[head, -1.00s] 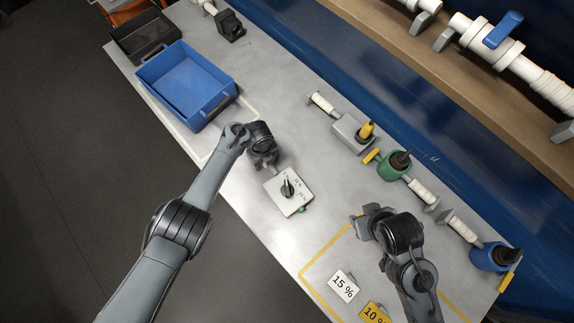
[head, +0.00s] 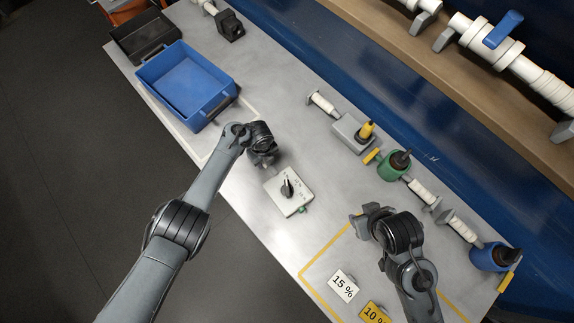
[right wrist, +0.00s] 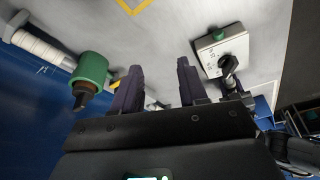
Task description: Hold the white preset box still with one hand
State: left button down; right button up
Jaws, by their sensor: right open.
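The white preset box (head: 296,203) lies on the grey bench near its front edge, with a black knob on top and a small green part at its lower corner. It also shows in the right wrist view (right wrist: 212,52). My left gripper (head: 268,166) is at the box's upper-left edge, close to it; its wrist hides the fingers, so I cannot tell whether they grip or touch the box. My right gripper (head: 360,224) is over the bench to the right of the box, apart from it. Its two fingers (right wrist: 158,88) stand apart with nothing between them.
A blue bin (head: 181,100) and a black tray (head: 146,40) stand at upper left. Green (head: 391,168) and blue (head: 488,259) fittings with white pipes line the back. Cards marked 15 % (head: 343,284) and 10 % (head: 375,314) lie in front. Bench between box and pipes is clear.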

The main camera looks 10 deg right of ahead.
jog(key=w+a+f+m+g, duration=0.1)
jog(key=w+a+f+g, duration=0.15)
jog(key=w+a, duration=0.5)
jog(key=r+m+g, duration=0.1)
send_over(287, 188)
jog(key=shift+f, duration=5.8)
grip_shut()
